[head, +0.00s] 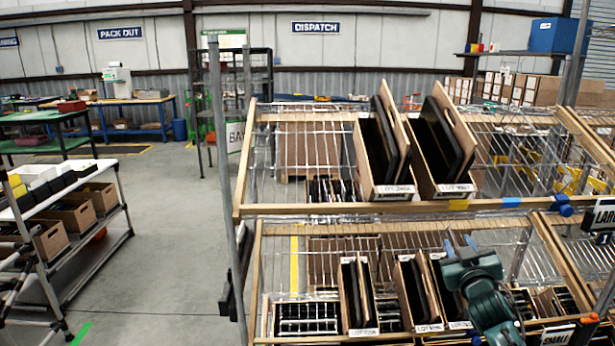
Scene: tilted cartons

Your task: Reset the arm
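My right gripper (460,244) is at the lower right, in front of the rack's lower shelf. Its two blue fingertips point up and stand apart, with nothing seen between them. My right arm covers part of the lower cartons behind it. On the upper shelf are two tilted cartons holding dark flat items, a left one (391,190) and a right one (455,188). The lower shelf holds several narrower labelled cartons, among them one on the left (362,331) and one in the middle (429,327). My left gripper is not in view.
The wire rack has a wooden front rail (320,209) with blue and yellow marks, and a grey upright post (219,130) at its left. A cart with cartons (70,215) stands at the far left. The concrete floor (165,250) between cart and rack is clear.

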